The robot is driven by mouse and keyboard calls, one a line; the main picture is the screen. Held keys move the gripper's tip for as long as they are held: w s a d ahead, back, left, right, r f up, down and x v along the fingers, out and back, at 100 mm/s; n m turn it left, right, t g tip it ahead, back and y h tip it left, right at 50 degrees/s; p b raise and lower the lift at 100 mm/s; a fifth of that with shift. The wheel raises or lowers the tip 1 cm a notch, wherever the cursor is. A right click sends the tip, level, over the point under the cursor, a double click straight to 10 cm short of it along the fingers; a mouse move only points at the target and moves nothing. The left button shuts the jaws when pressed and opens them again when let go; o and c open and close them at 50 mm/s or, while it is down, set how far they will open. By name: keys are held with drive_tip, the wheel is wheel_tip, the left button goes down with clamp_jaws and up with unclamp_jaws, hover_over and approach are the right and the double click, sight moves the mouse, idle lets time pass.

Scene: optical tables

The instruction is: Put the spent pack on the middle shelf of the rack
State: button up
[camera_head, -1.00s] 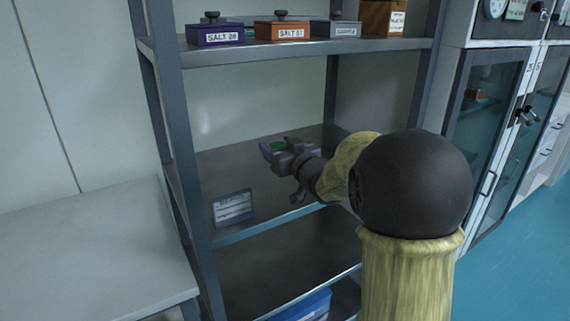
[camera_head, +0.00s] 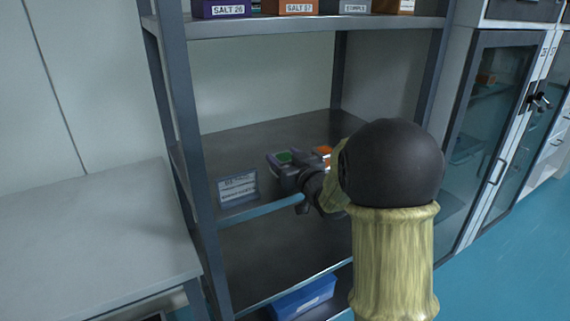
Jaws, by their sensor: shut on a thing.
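The rack's middle shelf (camera_head: 245,140) is a dark board between grey posts, with a small label card (camera_head: 237,189) at its front left. My gripper (camera_head: 288,168) is over the front part of this shelf, reaching in from the right. It is shut on the spent pack (camera_head: 284,157), a small dark-purple piece with a green top, mostly hidden by the jaws. An orange patch (camera_head: 322,151) shows just right of the gripper; I cannot tell if it belongs to the pack. I cannot tell whether the pack touches the shelf.
Boxes labelled SALT (camera_head: 298,7) stand on the upper shelf (camera_head: 270,27). A blue box (camera_head: 303,297) is low in the rack. The middle shelf is bare at the back and left. A white table (camera_head: 95,230) is at left and a glass-door cabinet (camera_head: 485,130) at right.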

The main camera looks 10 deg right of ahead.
drive_tip(key=shift+f, duration=0.55)
drive_tip(key=shift+f, duration=0.15)
drive_tip(key=o, duration=1.1)
drive_tip(key=shift+c, duration=0.2)
drive_tip(key=shift+s, duration=0.1)
drive_tip(key=v, duration=1.2)
